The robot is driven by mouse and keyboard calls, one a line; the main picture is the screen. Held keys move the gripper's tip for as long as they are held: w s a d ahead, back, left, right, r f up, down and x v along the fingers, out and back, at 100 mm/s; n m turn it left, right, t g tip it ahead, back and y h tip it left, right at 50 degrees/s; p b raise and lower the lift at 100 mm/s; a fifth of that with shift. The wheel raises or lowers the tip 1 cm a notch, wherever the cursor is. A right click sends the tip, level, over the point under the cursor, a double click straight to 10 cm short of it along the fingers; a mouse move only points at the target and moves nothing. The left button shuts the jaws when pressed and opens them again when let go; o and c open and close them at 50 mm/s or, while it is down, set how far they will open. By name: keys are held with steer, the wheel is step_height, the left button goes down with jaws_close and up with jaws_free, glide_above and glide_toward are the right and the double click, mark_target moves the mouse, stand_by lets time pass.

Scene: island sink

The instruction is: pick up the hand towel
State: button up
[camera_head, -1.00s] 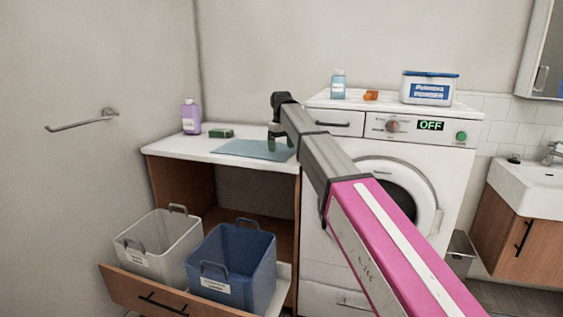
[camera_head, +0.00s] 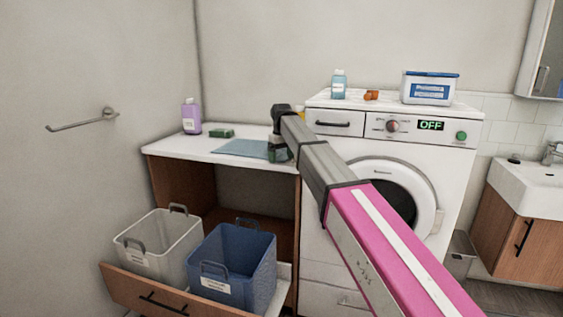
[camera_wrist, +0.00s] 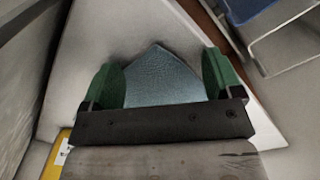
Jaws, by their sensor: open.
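The hand towel (camera_head: 240,148) is a flat blue-grey cloth on the white counter, left of the washing machine. In the wrist view the towel (camera_wrist: 160,75) shows between and beyond my two green fingers, with its near part hidden behind my gripper. My gripper (camera_head: 279,154) is over the right end of the towel in the head view. In the wrist view my gripper (camera_wrist: 165,82) is open, with its fingers wide apart and nothing held between them. I cannot tell whether the fingertips touch the towel or counter.
A purple bottle (camera_head: 191,117) and a green sponge-like block (camera_head: 221,133) stand behind the towel. The washing machine (camera_head: 388,185) rises to the right of the counter. An open drawer below holds a white basket (camera_head: 150,262) and a blue basket (camera_head: 245,280).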

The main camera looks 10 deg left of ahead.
jaws_close()
step_height(320, 180, up, 12)
stand_by(0.9)
